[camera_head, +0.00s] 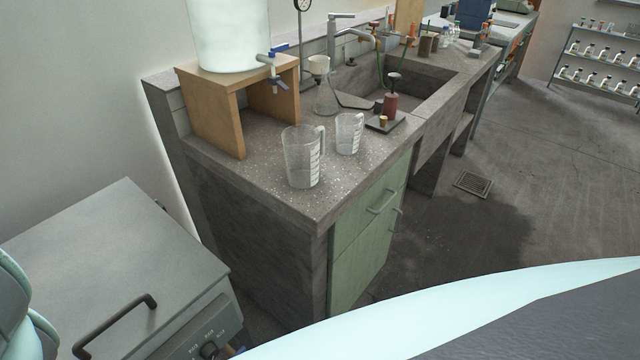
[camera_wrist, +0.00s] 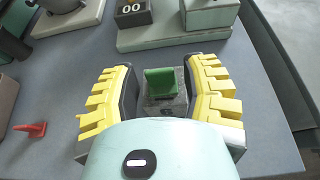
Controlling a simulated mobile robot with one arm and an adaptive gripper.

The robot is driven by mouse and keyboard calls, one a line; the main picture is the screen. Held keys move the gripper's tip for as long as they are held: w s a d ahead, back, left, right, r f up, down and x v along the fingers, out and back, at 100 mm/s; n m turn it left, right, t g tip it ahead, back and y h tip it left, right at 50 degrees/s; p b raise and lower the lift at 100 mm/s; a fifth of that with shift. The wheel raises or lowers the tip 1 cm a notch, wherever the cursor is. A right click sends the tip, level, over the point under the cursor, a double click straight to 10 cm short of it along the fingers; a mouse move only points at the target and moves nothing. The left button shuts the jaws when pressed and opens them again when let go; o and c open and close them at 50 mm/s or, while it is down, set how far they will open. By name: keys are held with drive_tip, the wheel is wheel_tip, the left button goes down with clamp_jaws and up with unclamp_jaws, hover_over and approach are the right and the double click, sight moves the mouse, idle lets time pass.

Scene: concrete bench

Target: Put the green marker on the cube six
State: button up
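In the wrist view, the green marker (camera_wrist: 161,82) is a small green block with a raised back. It rests on top of a dark grey cube (camera_wrist: 164,108), between the yellow fingers of my gripper (camera_wrist: 161,70). The fingers stand apart, one on each side, and a gap shows between each finger and the green marker. Whether the fingers touch the cube's sides is hard to tell. No number shows on this cube, so I cannot tell whether it is the cube six. My gripper and the marker do not show in the head view.
In the wrist view, a dark block marked 00 (camera_wrist: 132,12) and a pale green base (camera_wrist: 175,33) stand beyond the fingers. A small red piece (camera_wrist: 32,128) lies at left. The grey bench top (camera_wrist: 262,125) is bare at right and ends in an edge.

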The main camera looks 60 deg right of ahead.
drive_tip(key=shift+o, duration=0.6)
